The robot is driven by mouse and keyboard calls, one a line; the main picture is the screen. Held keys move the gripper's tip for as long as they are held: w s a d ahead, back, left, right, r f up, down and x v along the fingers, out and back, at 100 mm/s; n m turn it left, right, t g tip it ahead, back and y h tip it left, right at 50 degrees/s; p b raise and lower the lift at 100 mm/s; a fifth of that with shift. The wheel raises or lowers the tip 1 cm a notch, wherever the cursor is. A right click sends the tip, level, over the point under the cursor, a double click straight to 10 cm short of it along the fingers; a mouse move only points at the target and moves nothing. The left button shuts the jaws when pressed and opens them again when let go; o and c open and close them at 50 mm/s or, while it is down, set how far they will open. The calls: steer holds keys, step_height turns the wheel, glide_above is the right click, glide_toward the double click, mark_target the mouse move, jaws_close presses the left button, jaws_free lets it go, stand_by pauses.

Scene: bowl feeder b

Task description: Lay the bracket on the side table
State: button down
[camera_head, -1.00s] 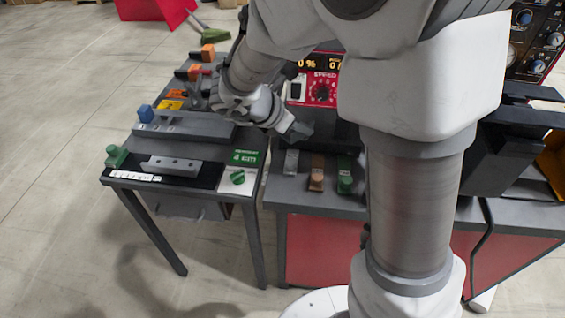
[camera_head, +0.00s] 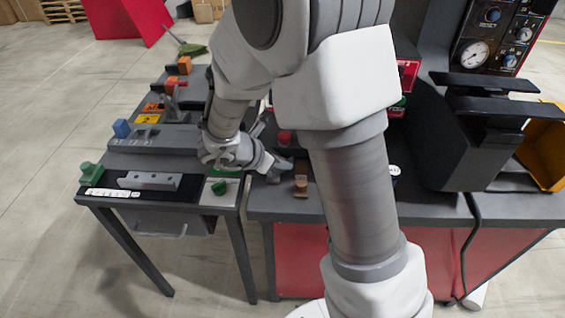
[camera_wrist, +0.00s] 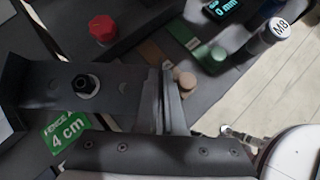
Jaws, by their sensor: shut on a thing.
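My gripper (camera_head: 280,166) is above the dark workbench (camera_head: 330,207), by its left edge. In the wrist view its fingers (camera_wrist: 168,100) are closed at the end of a dark grey plate with a black nut and washer. I take this plate for the bracket (camera_wrist: 40,84); its far part runs off to the left. In the head view I cannot make out the bracket clearly at the fingertips. The dark side table (camera_head: 150,161) appears to be the one on the left, carrying a grey holed bar (camera_head: 150,181) on a black strip.
The side table also bears a green knob (camera_head: 219,188), a green block (camera_head: 91,172) and a blue block (camera_head: 121,128). A red knob (camera_wrist: 102,28) and a wooden knob (camera_wrist: 187,80) stand near my gripper.

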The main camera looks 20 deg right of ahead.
steer(key=shift+f+b, duration=0.35)
steer(key=shift+b, duration=0.1)
steer(key=shift+f, duration=0.25)
steer(key=c, duration=1)
jaws_free()
steer(key=shift+c, duration=0.2)
steer(key=shift+r, duration=0.1)
